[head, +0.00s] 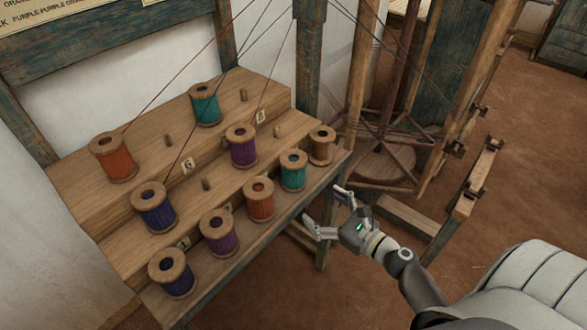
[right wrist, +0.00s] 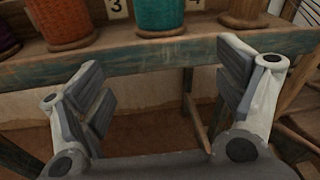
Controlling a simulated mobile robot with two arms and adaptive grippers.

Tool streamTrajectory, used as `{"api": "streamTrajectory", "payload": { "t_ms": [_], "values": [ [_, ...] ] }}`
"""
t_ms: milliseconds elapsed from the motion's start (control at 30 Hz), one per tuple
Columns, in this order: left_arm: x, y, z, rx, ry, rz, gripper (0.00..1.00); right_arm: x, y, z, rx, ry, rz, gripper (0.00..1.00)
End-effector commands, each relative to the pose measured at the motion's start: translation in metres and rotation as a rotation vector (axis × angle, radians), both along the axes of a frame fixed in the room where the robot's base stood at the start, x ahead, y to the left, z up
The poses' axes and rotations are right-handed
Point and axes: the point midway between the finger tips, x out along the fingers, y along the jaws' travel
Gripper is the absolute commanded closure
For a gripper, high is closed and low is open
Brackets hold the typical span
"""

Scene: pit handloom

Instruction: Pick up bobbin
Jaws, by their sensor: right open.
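Bobbins of coloured thread stand upright on a stepped wooden rack. The front step holds a blue bobbin (head: 171,273), a purple one (head: 220,232), an orange one (head: 259,199), a teal one (head: 293,170) and a brown one (head: 322,145). Higher up are a dark blue (head: 154,207), a purple (head: 241,146), an orange (head: 113,157) and a teal bobbin (head: 205,104). My right gripper (head: 327,212) is open and empty, just off the rack's front edge. In the right wrist view the teal bobbin (right wrist: 160,14) stands beyond the fingers (right wrist: 160,95). My left gripper is not in view.
The rack's front rail (right wrist: 140,58) crosses ahead of the fingers. Empty wooden pegs (head: 206,184) stick up from the steps. A wooden thread reel frame (head: 385,160) stands to the right of the rack. Threads run upward from several bobbins. Brown floor (head: 520,190) lies open at right.

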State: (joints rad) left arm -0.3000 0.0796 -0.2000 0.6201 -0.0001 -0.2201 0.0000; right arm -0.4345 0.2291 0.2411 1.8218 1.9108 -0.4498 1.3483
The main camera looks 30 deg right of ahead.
Motion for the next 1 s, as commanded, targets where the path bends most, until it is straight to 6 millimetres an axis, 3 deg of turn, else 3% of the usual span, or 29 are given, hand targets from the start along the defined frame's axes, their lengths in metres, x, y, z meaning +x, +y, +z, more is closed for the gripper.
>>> {"api": "streamTrajectory", "payload": {
  "t_ms": [33,100,200,500,767,1000],
  "values": [
    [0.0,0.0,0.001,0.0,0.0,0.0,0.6,0.001,-0.001,0.019,0.058,-0.025,-0.002,0.12],
    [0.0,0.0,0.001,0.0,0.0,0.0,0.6,0.001,-0.001,0.035,0.119,-0.046,-0.001,0.12],
    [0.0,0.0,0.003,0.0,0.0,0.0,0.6,0.006,-0.001,0.047,0.161,-0.061,0.0,0.12],
    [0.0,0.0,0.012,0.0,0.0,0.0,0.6,0.046,0.011,0.049,0.163,-0.062,0.0,0.12],
    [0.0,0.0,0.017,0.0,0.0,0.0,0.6,0.063,0.016,0.05,0.161,-0.062,0.0,0.12],
    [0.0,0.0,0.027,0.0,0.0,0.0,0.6,0.094,0.025,0.054,0.162,-0.061,0.0,0.12]
  ]
}}
